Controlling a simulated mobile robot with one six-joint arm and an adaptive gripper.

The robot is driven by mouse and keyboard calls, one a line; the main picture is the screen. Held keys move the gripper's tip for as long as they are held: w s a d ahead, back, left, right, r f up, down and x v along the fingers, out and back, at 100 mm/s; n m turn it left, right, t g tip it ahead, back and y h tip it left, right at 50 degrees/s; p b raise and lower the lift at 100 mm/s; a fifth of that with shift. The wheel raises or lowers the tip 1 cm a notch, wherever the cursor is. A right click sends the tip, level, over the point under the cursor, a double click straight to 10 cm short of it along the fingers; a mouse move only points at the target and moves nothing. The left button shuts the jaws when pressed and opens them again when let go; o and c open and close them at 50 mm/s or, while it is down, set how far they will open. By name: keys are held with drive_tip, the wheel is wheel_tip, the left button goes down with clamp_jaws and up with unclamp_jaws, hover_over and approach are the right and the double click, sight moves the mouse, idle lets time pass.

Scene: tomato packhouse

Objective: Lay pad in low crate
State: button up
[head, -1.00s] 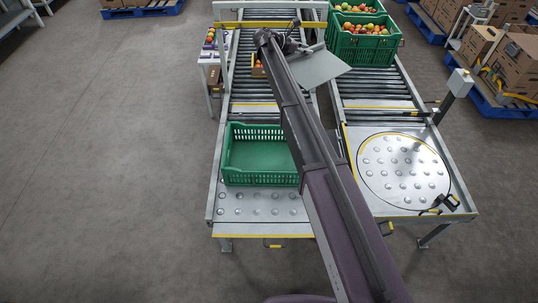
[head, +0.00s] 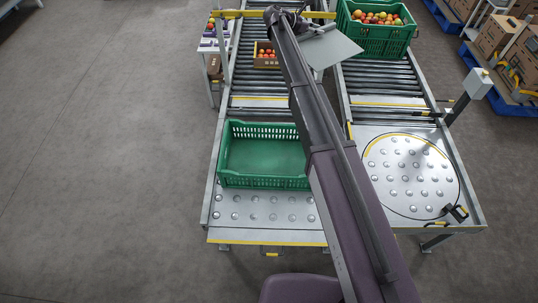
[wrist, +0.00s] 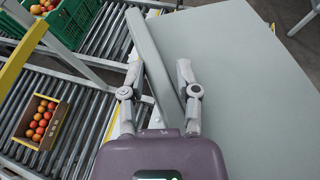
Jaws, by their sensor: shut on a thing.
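The pad (head: 332,47) is a flat grey sheet held out at the far end of my arm, to the right of the gripper in the head view. In the wrist view the pad (wrist: 262,80) fills the right side. My gripper (wrist: 160,75) is shut on the pad's near edge, one finger on each side of a raised strip. In the head view the gripper (head: 300,26) is small and partly hidden by the arm. The low green crate (head: 265,183) stands empty on the near end of the left conveyor; my arm covers its right end.
A small carton of tomatoes (head: 265,63) sits on the left conveyor's rollers. A taller green crate of tomatoes (head: 376,44) stands on the right conveyor. A yellow bar (head: 240,14) crosses above the left conveyor. The ball-topped turntable (head: 410,175) is clear.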

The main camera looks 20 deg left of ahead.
drive_tip(key=shift+s+a, duration=0.1)
drive_tip(key=shift+a, duration=0.1)
drive_tip(key=shift+s+a+f+b, duration=0.15)
drive_tip(key=shift+f+b, duration=0.3)
drive_tip(key=s+a+f+n+t+y+b, duration=0.2)
drive_tip(key=s+a+f+b, duration=0.5)
drive_tip(key=f+b, duration=0.6)
drive_tip(key=s+a+f+n+t+y+b, duration=0.1)
drive_tip(key=s+a+f+t+y+b, duration=0.2)
drive_tip(key=f+b, duration=0.9)
drive_tip(key=s+a+f+n+t+y+b, duration=0.2)
drive_tip(key=s+a+f+y+b, duration=0.6)
drive_tip(key=s+a+f+b, duration=0.5)
drive_tip(key=shift+a+f+n+t+b, duration=0.3)
drive_tip(key=shift+a+t+b, duration=0.35)
drive_tip(key=shift+b, duration=1.25)
drive_tip(key=shift+d, duration=0.15)
drive_tip(key=shift+f, duration=0.1)
wheel_tip(320, 180, down, 6)
drive_tip(key=b, duration=0.6)
